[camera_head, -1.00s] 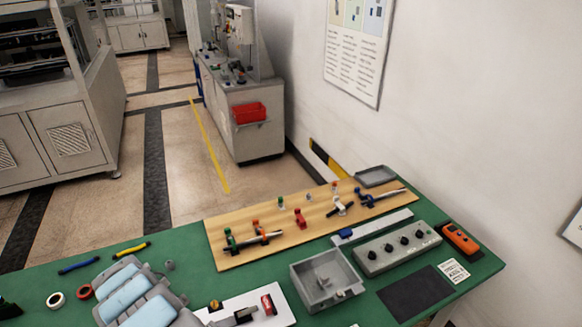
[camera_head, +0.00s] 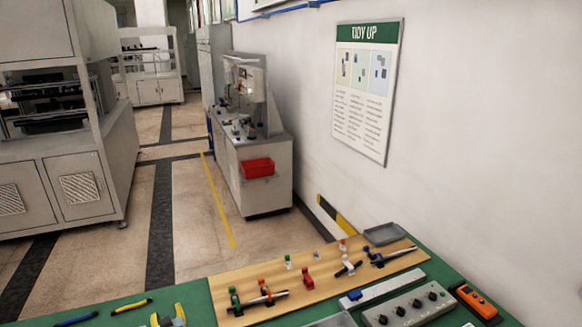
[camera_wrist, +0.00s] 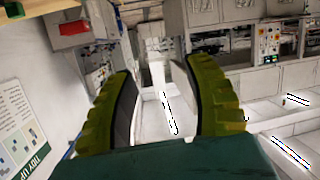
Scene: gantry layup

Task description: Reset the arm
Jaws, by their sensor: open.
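My gripper (camera_wrist: 155,85) shows in the wrist view with its two ridged yellow-green fingers wide apart. Nothing is between them; the far room shows through the gap. In the head view, yellow-green finger parts of my gripper (camera_head: 170,317) show at the bottom edge, in front of the green bench (camera_head: 118,316) and left of the wooden board (camera_head: 222,300). The rest of my arm is out of that view.
The board holds several small clamps, including a red one (camera_head: 307,279). A grey tray (camera_head: 385,234), a grey control box (camera_head: 408,306) and an orange device (camera_head: 477,303) are to the right. A blue pen (camera_head: 76,319) and a yellow pen (camera_head: 131,306) lie at left. The floor aisle is clear.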

